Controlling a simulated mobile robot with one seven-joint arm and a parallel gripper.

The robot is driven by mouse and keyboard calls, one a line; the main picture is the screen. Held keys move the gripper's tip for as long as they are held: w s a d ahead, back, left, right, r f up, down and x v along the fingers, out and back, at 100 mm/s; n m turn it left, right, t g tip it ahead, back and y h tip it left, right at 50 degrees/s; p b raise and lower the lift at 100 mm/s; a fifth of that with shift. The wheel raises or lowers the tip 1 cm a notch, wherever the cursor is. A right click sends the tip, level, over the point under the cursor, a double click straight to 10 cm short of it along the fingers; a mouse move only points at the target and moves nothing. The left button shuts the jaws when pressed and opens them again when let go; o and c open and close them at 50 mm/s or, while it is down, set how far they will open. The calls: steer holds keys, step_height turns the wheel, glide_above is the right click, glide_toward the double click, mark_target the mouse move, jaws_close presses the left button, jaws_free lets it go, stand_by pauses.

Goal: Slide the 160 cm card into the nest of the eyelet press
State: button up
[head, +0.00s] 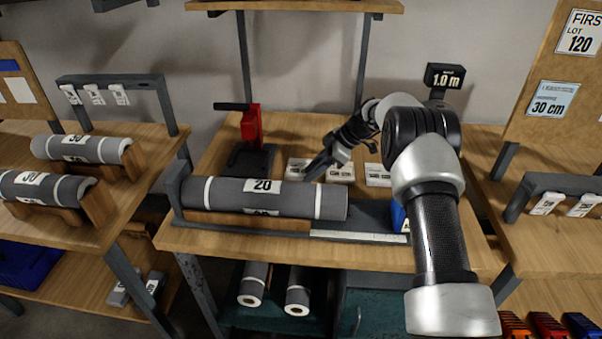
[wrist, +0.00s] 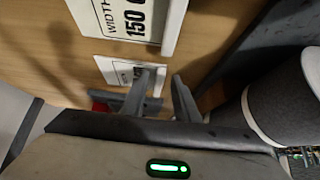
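The eyelet press (head: 252,125) is red on a dark base and stands at the back left of the middle table; its nest is too small to make out. Three white card stacks lie to its right: the left one (head: 298,168), the middle one (head: 341,174) and the right one (head: 377,175). Their print is unreadable in the head view. In the wrist view one card (wrist: 130,20) reads "WIDTH 150 C"; another card (wrist: 116,70) is partly hidden by a finger. I cannot pick out a 160 cm card.
A grey roll marked 20 (head: 265,197) lies along the front of the table, close to my gripper. A ruler strip (head: 360,237) runs along the front edge. A "1.0 m" display (head: 445,76) stands behind my arm.

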steer(key=shift+s+f, duration=0.1)
steer(key=shift+f, duration=0.05)
jaws_close()
steer(key=shift+d+b, duration=0.1)
steer(key=shift+b, duration=0.25)
steer(key=shift+r, duration=0.25)
